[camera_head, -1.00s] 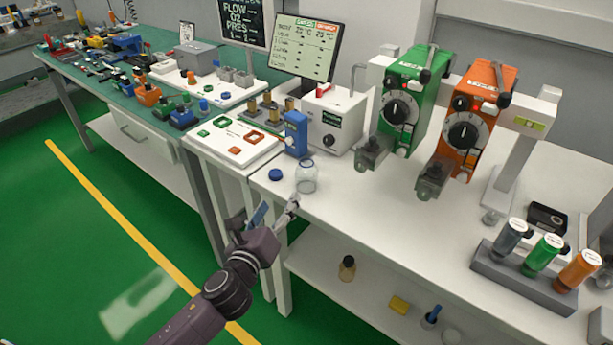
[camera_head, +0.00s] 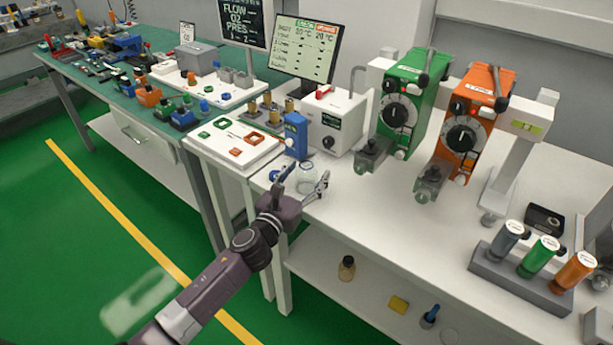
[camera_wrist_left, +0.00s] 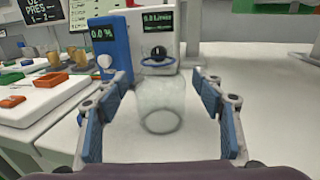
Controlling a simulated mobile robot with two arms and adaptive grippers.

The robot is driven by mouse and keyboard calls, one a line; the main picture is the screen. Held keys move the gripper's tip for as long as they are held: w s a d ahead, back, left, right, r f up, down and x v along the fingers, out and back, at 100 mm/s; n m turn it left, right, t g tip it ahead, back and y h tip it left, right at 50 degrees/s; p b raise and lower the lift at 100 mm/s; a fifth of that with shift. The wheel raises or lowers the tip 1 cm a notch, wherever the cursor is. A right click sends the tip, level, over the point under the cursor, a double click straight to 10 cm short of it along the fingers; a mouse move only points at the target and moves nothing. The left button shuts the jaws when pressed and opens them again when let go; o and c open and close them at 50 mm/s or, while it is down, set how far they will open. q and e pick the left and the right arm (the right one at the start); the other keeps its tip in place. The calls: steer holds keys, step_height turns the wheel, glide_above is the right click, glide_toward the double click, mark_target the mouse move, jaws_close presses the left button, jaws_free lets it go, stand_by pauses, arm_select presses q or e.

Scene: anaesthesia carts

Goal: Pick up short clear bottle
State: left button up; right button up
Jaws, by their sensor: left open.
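The short clear bottle (camera_head: 308,181) stands upright on the white table near its left front edge. In the left wrist view the clear bottle (camera_wrist_left: 160,103) is in the middle, between and slightly beyond the blue finger pads. My left gripper (camera_head: 301,181) is open, with one finger on each side of the bottle in the picture; in the left wrist view the gripper (camera_wrist_left: 163,125) shows a gap between each pad and the glass. The bottle's lower front is partly hidden by the gripper in the head view. My right gripper is not in view.
A blue device (camera_head: 296,135) and a white box with a dial (camera_head: 334,125) stand close behind the bottle. Green (camera_head: 408,100) and orange (camera_head: 474,120) vaporizers are further right. The tabletop right of the bottle is clear.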

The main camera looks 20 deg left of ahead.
arm_select(q)
steer(key=shift+c, duration=0.5)
steer(key=c, duration=1.2)
steer(key=shift+r, duration=0.1)
